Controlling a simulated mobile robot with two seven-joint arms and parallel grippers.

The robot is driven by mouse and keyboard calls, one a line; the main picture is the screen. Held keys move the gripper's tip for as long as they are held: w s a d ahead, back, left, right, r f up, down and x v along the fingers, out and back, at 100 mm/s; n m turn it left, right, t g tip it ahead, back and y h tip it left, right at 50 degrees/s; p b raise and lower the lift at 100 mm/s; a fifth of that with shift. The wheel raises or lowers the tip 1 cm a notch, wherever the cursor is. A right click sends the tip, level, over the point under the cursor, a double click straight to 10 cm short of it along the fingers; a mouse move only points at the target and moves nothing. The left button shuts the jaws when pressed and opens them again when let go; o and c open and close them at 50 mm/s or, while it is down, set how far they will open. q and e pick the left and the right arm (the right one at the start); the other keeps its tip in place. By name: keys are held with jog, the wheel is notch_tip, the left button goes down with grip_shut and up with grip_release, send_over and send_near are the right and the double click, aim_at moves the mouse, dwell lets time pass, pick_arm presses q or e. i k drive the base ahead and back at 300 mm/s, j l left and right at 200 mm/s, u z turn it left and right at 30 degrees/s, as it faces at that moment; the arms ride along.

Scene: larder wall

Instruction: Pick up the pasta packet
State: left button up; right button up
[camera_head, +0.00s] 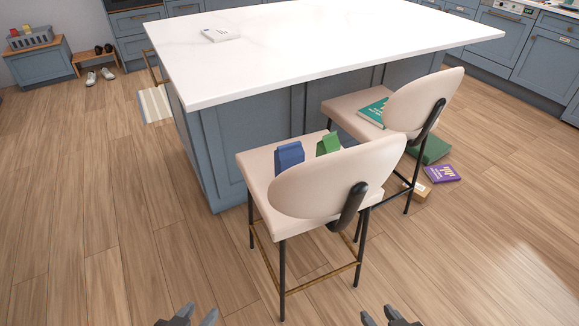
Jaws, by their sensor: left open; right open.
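A blue packet (289,156) and a green packet (328,144) stand on the cream seat (258,163) of the nearer bar chair. The chair's rounded backrest partly hides the lower green packet. No label can be read, so I cannot tell which of them, if either, is the pasta packet. My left gripper (198,315) is open and empty at the bottom edge, left of the chair. My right gripper (378,315) is open and empty at the bottom edge, right of the chair legs. Both are well apart from the packets.
A white-topped kitchen island (300,45) with a white book (220,34) stands behind the chairs. The second chair (345,108) carries a teal book (374,111). A purple book (441,173), a green item (433,150) and a small box (418,190) lie on the floor.

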aim_at(287, 156)
jog(key=i+l+u, duration=0.15)
jog(key=u, duration=0.3)
jog(key=i+l+u, duration=0.1)
jog(key=l+u, duration=0.2)
jog(key=u, duration=0.2)
jog(key=l+u, duration=0.3)
jog(key=u, duration=0.15)
